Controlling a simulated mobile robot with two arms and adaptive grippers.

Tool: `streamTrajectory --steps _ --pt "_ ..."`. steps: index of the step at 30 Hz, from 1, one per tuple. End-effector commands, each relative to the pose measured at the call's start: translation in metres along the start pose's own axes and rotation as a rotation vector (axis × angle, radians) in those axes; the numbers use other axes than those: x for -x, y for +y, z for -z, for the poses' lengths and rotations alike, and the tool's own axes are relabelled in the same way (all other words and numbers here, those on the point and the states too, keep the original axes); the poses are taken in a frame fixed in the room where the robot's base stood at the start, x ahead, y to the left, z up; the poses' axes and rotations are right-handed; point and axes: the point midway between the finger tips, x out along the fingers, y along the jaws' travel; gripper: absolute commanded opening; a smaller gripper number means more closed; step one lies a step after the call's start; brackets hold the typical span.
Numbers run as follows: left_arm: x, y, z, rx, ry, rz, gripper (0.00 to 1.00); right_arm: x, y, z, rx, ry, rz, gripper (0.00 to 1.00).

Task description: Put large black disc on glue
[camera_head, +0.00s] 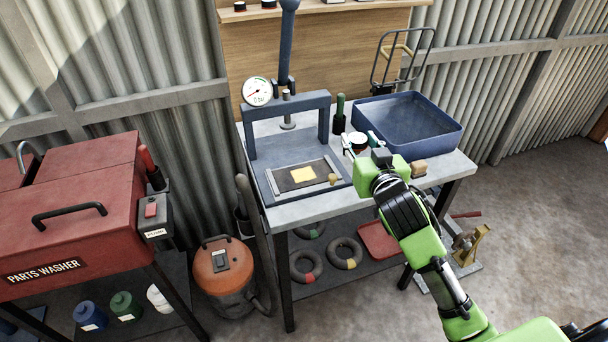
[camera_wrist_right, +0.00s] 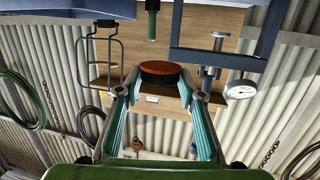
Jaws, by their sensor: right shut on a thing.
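My right gripper (camera_head: 359,143) is over the workbench, between the press and the blue tub. It is shut on a round black disc (camera_wrist_right: 160,80), which shows between the fingertips in the wrist view with a red-brown face. In the head view the disc is small and partly hidden by the fingers. A yellow square patch (camera_head: 303,174), which may be the glue, lies on the dark plate of the press, left of the gripper and apart from the disc. My left gripper is not in view.
The blue press (camera_head: 327,122) frames the plate, with a gauge (camera_head: 257,92) at its left. A small brass piece (camera_head: 334,180) sits at the plate's right edge. A green-handled tool (camera_head: 340,112), a blue tub (camera_head: 418,118) and a tan block (camera_head: 418,168) stand nearby.

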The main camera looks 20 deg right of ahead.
Motion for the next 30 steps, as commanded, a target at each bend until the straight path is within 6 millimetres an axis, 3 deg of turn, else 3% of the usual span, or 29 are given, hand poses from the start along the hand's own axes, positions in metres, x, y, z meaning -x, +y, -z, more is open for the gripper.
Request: streamTrajectory --steps 10,15,24,30 --pt "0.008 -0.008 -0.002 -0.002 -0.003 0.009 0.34 -0.036 -0.081 -0.031 -0.003 -0.002 0.006 0.21" --pt "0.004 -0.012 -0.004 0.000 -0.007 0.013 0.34 -0.050 -0.103 -0.065 -0.001 -0.003 0.003 0.21" --pt "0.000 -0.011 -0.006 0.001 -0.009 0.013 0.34 -0.061 -0.122 -0.088 0.000 -0.001 0.005 0.21" --pt "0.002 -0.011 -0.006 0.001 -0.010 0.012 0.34 -0.065 -0.121 -0.114 0.002 -0.003 0.004 0.21"
